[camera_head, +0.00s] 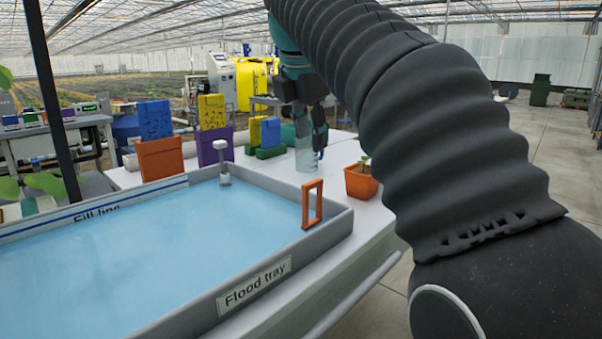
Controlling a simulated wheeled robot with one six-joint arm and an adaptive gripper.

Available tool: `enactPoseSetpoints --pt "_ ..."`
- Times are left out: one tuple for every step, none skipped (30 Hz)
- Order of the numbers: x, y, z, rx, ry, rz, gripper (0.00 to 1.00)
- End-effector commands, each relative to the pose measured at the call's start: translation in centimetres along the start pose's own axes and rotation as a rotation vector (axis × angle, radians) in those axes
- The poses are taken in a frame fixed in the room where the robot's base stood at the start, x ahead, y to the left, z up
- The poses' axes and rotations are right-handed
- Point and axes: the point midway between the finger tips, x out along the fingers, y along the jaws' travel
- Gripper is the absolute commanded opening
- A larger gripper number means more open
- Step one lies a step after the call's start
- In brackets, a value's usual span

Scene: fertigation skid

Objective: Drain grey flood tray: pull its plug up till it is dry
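The grey flood tray (335,229) stands on a pale bench in the left half and holds light blue water. Its front wall bears a "Flood tray" label, and a "Fill line" mark shows on the far wall. A pale upright plug (223,161) with a knob on top stands in the tray's far corner, its lower end in the water. My gripper (309,143) is beyond the tray, right of the plug and apart from it. It points down at a clear cylinder (306,158) on the bench. Whether its fingers are open or touch the cylinder is unclear.
An orange upright frame (312,204) stands at the tray's right wall. A potted seedling (361,180) is on the bench to its right. Orange (160,158) and purple (214,146) holders with blue and yellow cards stand behind the tray. My arm covers much of the right side.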

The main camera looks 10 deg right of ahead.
Motion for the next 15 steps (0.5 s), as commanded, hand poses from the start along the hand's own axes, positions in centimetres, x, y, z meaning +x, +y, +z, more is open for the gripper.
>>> enactPoseSetpoints --pt "-0.3 0.8 0.2 -0.051 -0.003 -0.003 0.39" --pt "-0.5 1.1 0.2 -0.080 -0.005 -0.005 0.39" --pt "-0.7 1.4 0.3 -0.113 -0.007 -0.009 0.39" --pt "-0.8 1.6 0.3 -0.134 -0.008 -0.010 0.39" --pt "-0.9 1.8 0.4 -0.150 -0.010 -0.011 0.39" --pt "-1.0 1.9 0.4 -0.167 -0.010 -0.013 0.39" --pt "-0.9 2.0 0.4 -0.176 -0.011 -0.015 0.39" --pt "-0.8 2.0 0.4 -0.183 -0.011 -0.016 0.39" --pt "-0.6 2.0 0.5 -0.187 -0.011 -0.017 0.39" --pt "-0.4 2.0 0.5 -0.189 -0.011 -0.017 0.39" --pt "-0.1 2.0 0.5 -0.189 -0.012 -0.017 0.39" --pt "0.3 2.0 0.5 -0.188 -0.012 -0.017 0.39" --pt "0.8 1.9 0.5 -0.188 -0.011 -0.018 0.39" --pt "1.2 1.9 0.5 -0.188 -0.011 -0.017 0.39" --pt "1.9 1.8 0.5 -0.187 -0.011 -0.017 0.39"
